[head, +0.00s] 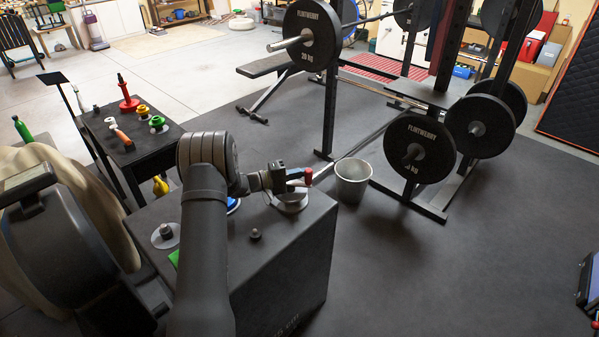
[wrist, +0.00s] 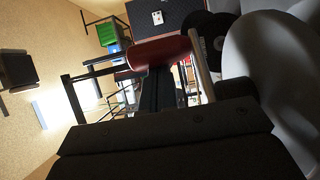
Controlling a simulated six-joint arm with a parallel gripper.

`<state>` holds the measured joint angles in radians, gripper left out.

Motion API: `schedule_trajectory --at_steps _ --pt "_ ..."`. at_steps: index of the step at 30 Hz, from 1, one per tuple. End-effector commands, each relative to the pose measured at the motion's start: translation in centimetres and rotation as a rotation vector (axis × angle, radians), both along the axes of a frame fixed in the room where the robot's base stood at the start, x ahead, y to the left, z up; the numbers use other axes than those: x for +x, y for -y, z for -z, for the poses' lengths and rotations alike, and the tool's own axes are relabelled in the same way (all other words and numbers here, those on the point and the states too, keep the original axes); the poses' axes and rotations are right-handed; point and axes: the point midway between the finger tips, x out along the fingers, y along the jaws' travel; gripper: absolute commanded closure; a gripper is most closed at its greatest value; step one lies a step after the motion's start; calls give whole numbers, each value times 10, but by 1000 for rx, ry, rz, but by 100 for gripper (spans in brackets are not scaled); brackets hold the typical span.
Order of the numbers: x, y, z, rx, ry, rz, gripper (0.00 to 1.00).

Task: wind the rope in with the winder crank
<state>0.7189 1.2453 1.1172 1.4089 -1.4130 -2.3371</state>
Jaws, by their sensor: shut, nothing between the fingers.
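The winder (head: 291,203), a round silver drum, sits on the far right corner of the dark box in the head view. A red knob (head: 308,176), which looks like the crank's handle, stands above it. My gripper (head: 294,178) is shut and empty, its tips close beside the knob; I cannot tell whether they touch. In the wrist view the red handle (wrist: 160,52) shows just beyond my dark fingers (wrist: 158,92), with a pale bar (wrist: 201,65) on its right. I cannot make out the rope clearly.
A grey bucket (head: 351,183) stands right of the box (head: 275,265). The squat rack (head: 330,110) with weight plates (head: 418,150) is behind. A black side table (head: 140,148) with colored items is at left. Open dark floor (head: 460,270) lies at right.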

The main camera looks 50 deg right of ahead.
Motion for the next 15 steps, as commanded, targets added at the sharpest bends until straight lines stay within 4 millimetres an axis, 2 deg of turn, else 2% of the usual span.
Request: schedule_trajectory --at_steps 15 --pt "-9 -7 0 0 -1 -4 100"
